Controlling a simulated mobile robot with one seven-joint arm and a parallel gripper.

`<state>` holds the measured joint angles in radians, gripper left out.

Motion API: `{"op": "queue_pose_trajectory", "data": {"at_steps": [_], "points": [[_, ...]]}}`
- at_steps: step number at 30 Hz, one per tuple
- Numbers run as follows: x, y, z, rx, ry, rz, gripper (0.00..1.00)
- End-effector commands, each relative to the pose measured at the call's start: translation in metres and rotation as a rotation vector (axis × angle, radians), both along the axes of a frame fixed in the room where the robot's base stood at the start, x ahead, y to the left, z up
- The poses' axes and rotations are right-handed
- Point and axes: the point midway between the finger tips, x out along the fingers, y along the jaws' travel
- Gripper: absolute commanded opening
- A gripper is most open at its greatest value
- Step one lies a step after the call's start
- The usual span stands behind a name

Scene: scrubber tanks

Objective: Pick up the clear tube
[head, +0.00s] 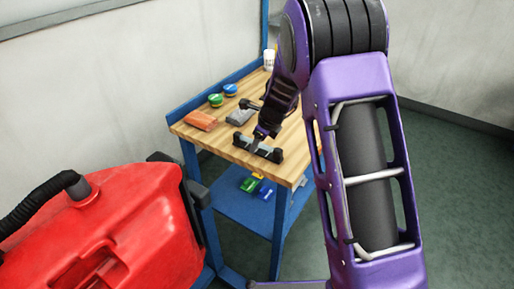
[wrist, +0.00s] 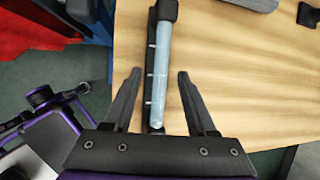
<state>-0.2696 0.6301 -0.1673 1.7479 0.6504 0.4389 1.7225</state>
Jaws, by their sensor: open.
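The clear tube (wrist: 161,65) shows in the wrist view as a pale, see-through rod with a dark cap at its far end. It lies over the light wooden tabletop (wrist: 225,85), close to the table edge. My gripper (wrist: 158,72) is open, with one dark finger on each side of the tube's near part. Neither finger visibly touches it. In the head view my gripper (head: 258,148) is low over the front of the workbench (head: 205,142). The tube cannot be made out there, as my gripper and arm are in the way.
On the bench are an orange block (head: 201,121), a grey block (head: 239,117), a green round item (head: 215,100), a blue one (head: 230,89) and a white bottle (head: 269,60). A lower blue shelf (head: 240,205) holds small items. A red tank (head: 100,225) stands left of the bench.

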Motion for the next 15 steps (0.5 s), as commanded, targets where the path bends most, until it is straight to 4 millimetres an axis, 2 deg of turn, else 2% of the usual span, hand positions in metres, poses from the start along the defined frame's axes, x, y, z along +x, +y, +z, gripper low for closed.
{"op": "queue_pose_trajectory", "data": {"at_steps": [3,12,15], "points": [[0.0,-0.0001,0.0005,0.0,0.0,0.0,0.55],[-0.0001,-0.0003,0.0008,0.0,0.0,0.0,0.01],[-0.0001,-0.0003,0.0008,0.0,0.0,0.0,0.0]]}}
